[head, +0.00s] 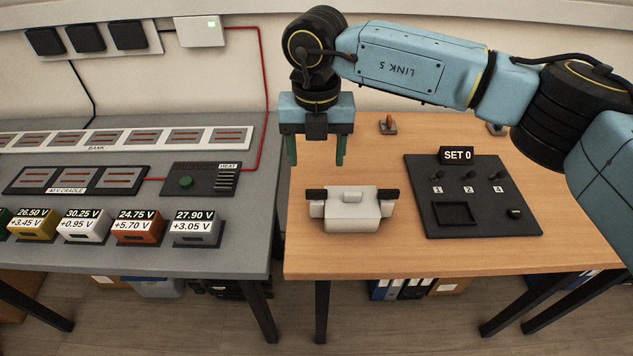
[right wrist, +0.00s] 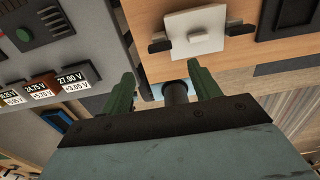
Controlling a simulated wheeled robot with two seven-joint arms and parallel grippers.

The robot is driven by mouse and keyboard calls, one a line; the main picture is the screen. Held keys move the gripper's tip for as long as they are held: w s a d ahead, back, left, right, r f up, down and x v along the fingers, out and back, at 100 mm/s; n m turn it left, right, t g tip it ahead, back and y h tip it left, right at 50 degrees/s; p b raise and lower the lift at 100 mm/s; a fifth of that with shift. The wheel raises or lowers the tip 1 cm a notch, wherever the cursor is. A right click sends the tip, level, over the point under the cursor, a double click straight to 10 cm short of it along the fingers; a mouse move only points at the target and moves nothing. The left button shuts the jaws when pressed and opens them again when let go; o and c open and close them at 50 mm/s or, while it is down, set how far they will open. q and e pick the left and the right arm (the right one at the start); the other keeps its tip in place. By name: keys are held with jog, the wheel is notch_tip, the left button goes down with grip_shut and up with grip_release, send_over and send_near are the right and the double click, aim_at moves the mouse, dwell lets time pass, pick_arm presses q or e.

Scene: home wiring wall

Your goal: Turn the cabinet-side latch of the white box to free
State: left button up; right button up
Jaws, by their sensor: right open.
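The white box (head: 352,213) sits on the wooden table, left of the black panel, with a small raised block on top. A dark latch (head: 316,194) is at its left end and another dark latch (head: 390,193) at its right end. Which one is the cabinet-side latch I cannot tell. In the right wrist view the box (right wrist: 194,42) shows with a dark latch on either side. My right gripper (head: 316,161) is open and empty, fingers pointing down, above and behind the box's left end, apart from it. My left gripper is not in view.
A black panel (head: 473,215) with several small switches and a "SET 0" sign is right of the box. A grey bench (head: 120,252) on the left holds several labelled voltage blocks, a cradle and a bank strip.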

aim_at(317, 191)
notch_tip(317, 191, down, 9)
jog(key=shift+w+r+b, duration=0.1)
jog(key=shift+b, duration=0.45)
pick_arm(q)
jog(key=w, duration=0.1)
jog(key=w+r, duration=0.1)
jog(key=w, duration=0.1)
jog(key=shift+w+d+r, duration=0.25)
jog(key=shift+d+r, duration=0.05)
pick_arm(e)
jog(key=c, duration=1)
